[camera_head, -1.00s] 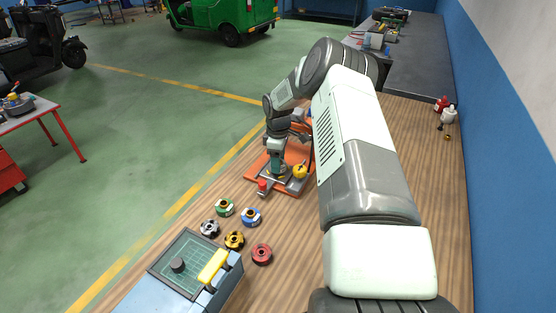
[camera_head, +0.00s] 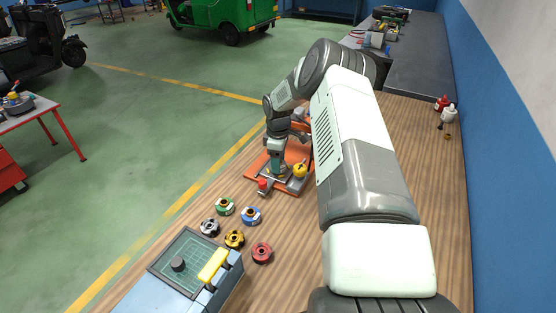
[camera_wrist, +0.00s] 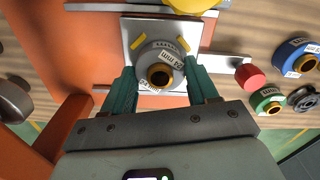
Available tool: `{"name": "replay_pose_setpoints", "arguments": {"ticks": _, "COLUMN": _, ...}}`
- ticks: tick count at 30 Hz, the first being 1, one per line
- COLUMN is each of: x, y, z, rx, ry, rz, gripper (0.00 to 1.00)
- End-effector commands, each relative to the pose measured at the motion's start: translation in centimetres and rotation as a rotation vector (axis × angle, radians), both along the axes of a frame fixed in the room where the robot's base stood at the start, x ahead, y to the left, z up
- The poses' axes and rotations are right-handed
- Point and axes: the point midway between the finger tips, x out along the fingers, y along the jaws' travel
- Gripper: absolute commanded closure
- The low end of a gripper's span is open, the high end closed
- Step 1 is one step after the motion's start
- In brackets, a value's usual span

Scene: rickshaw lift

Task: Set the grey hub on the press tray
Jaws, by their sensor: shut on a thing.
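A grey hub (camera_wrist: 150,55) with a brass-coloured centre and white labels sits between the two teal fingers of my gripper (camera_wrist: 162,82) in the wrist view. My gripper is shut on it. The pale press tray (camera_wrist: 133,28), with yellow corner marks, lies directly under the hub. I cannot tell whether the hub touches it. In the head view my gripper (camera_head: 277,172) is low over the orange press base (camera_head: 257,166); the held hub is hard to make out there.
Green (camera_head: 225,206), blue (camera_head: 251,215), silver-grey (camera_head: 210,227), yellow (camera_head: 234,239) and red (camera_head: 262,253) hubs stand on the wooden bench, nearer the camera. A yellow round part (camera_head: 300,171) and a red knob (camera_head: 263,185) flank the tray. A blue box with a yellow handle (camera_head: 213,265) is at the front.

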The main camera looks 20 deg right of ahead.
Motion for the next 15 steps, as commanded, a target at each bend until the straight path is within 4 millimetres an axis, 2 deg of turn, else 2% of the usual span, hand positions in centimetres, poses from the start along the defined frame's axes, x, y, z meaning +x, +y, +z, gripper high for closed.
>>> {"name": "replay_pose_setpoints", "arguments": {"ticks": 13, "x": 0.03, "y": -0.01, "z": -0.14, "rx": -0.001, "ry": -0.001, "rz": 0.000, "gripper": 0.83}}
{"name": "replay_pose_setpoints", "arguments": {"ticks": 14, "x": 0.03, "y": -0.01, "z": -0.14, "rx": -0.001, "ry": -0.001, "rz": 0.000, "gripper": 0.38}}
{"name": "replay_pose_setpoints", "arguments": {"ticks": 15, "x": 0.03, "y": -0.01, "z": -0.14, "rx": -0.001, "ry": -0.001, "rz": 0.000, "gripper": 0.32}}
